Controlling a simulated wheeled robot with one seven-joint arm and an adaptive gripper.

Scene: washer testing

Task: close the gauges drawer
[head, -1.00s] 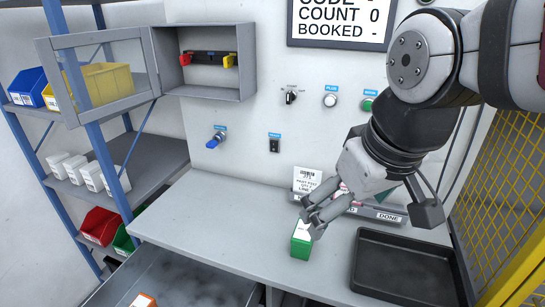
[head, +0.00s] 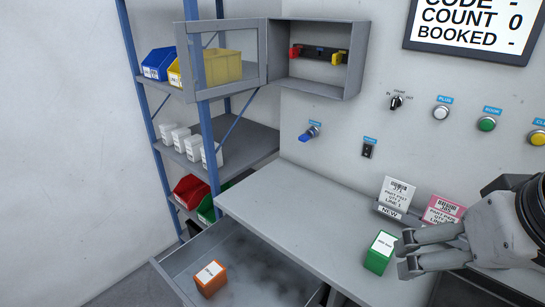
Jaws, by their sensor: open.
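The gauges drawer (head: 248,254) appears to be the grey drawer standing open below the worktop at the lower left; I see no label on it. An orange box (head: 211,279) with a white top label sits inside it. The drawer's lower end is cut off by the picture edge. My gripper (head: 404,256) is at the right, open, with its fingers pointing left, just right of a green box (head: 380,253) on the worktop. I cannot tell whether they touch. It is well to the right of the drawer.
The grey worktop (head: 285,205) is clear left of the green box. Label cards (head: 396,196) stand at its back. A shelf rack (head: 212,130) with bins is at the left, and an open wall cabinet (head: 318,75) is above. A blue-handled valve (head: 309,133) projects from the wall.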

